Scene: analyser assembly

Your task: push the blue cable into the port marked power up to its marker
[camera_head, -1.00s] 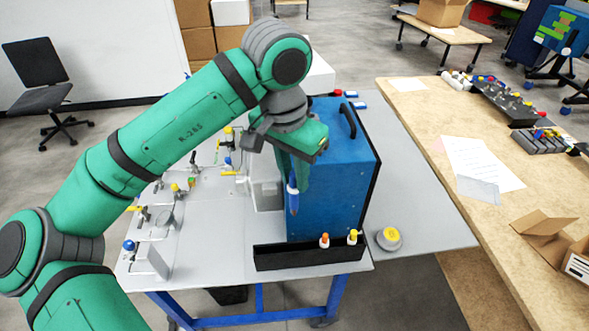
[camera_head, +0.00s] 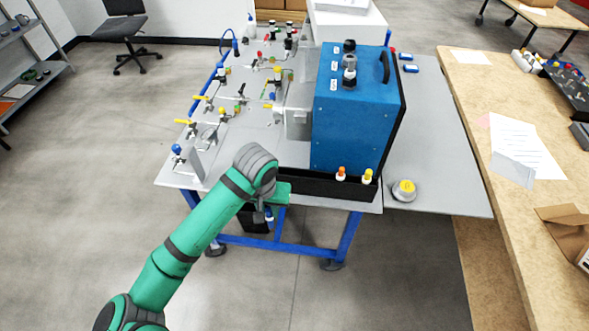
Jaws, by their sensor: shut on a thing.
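My gripper (camera_head: 268,208) is low in front of the table, just left of the blue analyser's (camera_head: 350,125) black tray. It is shut on a small blue and white piece (camera_head: 269,215) that hangs below it. I cannot tell whether this is the end of the blue cable. A thin blue cable-like loop (camera_head: 229,43) shows at the table's far left. The label text is too small to read, so the port marked power cannot be picked out.
The black tray (camera_head: 310,188) at the analyser's foot holds an orange-capped bottle (camera_head: 341,174) and a yellow-capped bottle (camera_head: 367,176). Several valves and fittings crowd the grey table's (camera_head: 250,135) left part. A yellow button (camera_head: 404,188) sits at right.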

